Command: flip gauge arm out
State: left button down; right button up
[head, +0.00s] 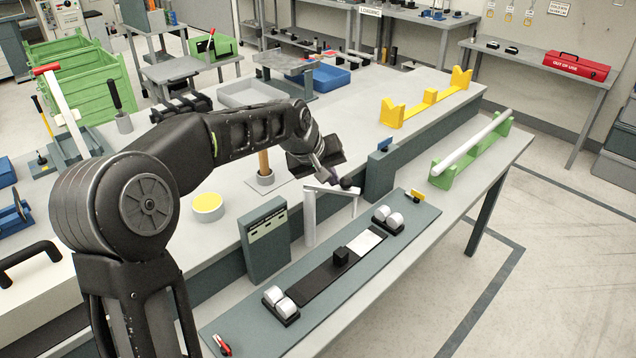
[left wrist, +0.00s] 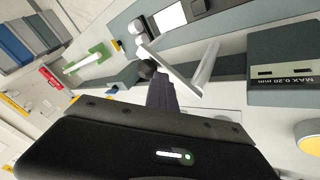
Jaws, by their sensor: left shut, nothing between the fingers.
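The gauge arm (head: 333,188) is a light grey bar on top of an upright grey post (head: 309,218), between the teal box and the teal block. A dark round knob (head: 346,183) sits near its far end. In the left wrist view the arm (left wrist: 172,68), post (left wrist: 207,68) and knob (left wrist: 147,70) also show. My left gripper (head: 332,178) is shut and empty, pointing down beside the arm and knob. Its dark fingers show in the left wrist view (left wrist: 160,92), their tips close to the knob; I cannot tell whether they touch. My right gripper is out of view.
A teal box (head: 266,240) stands left of the post and a teal block (head: 380,172) right of it. In front lies a plate (head: 310,327) with white roller pairs (head: 388,217) and a black block (head: 340,256). A white rod on a green stand (head: 470,150) lies right.

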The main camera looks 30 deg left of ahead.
pick_arm(q)
jog(key=shift+w+d, duration=0.2)
jog(key=shift+w, duration=0.4)
jog(key=shift+w+d+n, duration=0.1)
jog(key=shift+w+n, duration=0.15)
jog(key=shift+n, duration=0.05)
jog(key=n+y, duration=0.1)
jog(key=w+n, duration=0.1)
jog(key=shift+w+n+y+b, duration=0.25)
jog(key=shift+n+y+b, duration=0.15)
jog(key=n+y, duration=0.1)
jog(key=w+a+n+b, duration=0.1)
jog(key=n, duration=0.1)
jog(key=shift+w+a+y, duration=0.1)
jog(key=shift+w+y, duration=0.15)
jog(key=shift+y, duration=0.15)
